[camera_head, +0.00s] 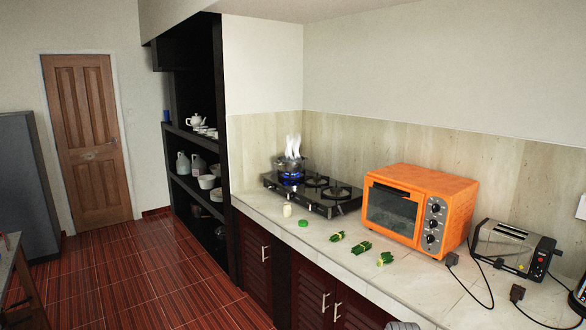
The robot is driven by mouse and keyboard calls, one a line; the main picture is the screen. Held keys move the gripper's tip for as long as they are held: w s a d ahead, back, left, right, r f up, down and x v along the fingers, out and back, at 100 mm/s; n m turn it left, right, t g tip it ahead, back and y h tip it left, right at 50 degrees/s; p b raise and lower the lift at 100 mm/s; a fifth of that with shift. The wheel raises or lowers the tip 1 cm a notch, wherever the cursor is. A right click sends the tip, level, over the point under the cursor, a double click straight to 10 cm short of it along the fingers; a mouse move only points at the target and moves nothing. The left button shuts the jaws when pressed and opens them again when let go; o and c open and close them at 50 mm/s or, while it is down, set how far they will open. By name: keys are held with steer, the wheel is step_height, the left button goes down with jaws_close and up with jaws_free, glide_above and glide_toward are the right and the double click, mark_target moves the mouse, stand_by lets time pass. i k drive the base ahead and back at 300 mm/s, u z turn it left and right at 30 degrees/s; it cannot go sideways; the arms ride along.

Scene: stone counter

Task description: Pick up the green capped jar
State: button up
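A small green-topped item (304,223), which looks like the green capped jar, stands on the stone counter (345,253) near its front edge, in front of the gas stove. Mostly its green top shows; its body is too small to make out. A small cream-coloured jar (287,210) stands just behind and to the left of it, apart from it. My gripper's fingers are not in view. A small grey rounded part shows at the bottom edge, and I cannot tell what it is.
A gas stove (325,190) has a lit blue burner under a steaming pot (291,164). Several green bundles (361,247) lie to the right of the jar. An orange oven (455,205) and a toaster (508,247) with cables stand further right. Open counter lies along the front.

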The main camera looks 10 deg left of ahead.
mark_target(287, 210)
steer(key=u, duration=0.35)
steer(key=i, duration=1)
steer(key=u, duration=0.5)
steer(key=i, duration=1.95)
steer(key=z, duration=0.55)
